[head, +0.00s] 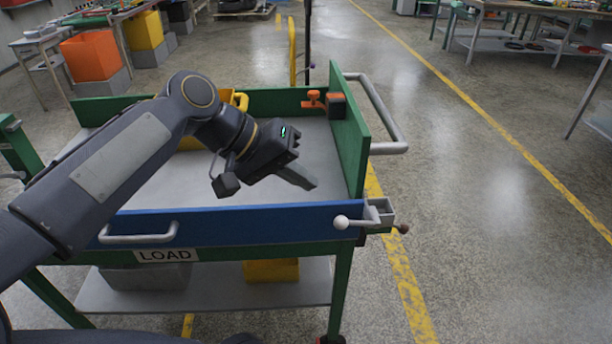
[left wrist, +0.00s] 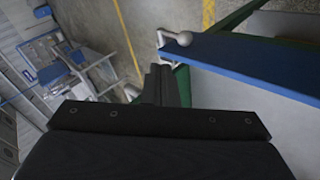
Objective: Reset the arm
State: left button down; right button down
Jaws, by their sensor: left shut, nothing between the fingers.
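My left arm comes in from the left in the head view and reaches over the cart's tray. My left gripper (head: 303,180) is shut and empty, above the grey tray surface near the blue front panel (head: 250,220). In the left wrist view the left gripper (left wrist: 160,75) points toward the panel's end, where the white latch knob (left wrist: 183,38) shows. The same latch knob (head: 341,222) is at the panel's right end in the head view. I cannot tell the exact height of the gripper above the tray. My right gripper is not in view.
The green-walled cart (head: 352,130) has a grey handle (head: 385,120) on its right. An orange object (head: 313,99) sits at the tray's back right corner. A yellow bin (head: 270,270) stands on the lower shelf. The floor right of the cart is clear.

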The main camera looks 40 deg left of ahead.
pick_arm(q)
jog(key=s+d+f+m+g+y, duration=0.1)
jog(key=s+d+f+m, duration=0.2)
jog(key=d+f, duration=0.4)
jog(key=s+d+f+m+g, duration=0.1)
jog(key=s+d+f+m, duration=0.15)
jog(key=d+f, duration=0.5)
notch_tip(320, 180, up, 15)
jog(key=a+p, duration=0.2)
jog(key=p, duration=1.4)
jog(key=shift+w+a+f, duration=0.1)
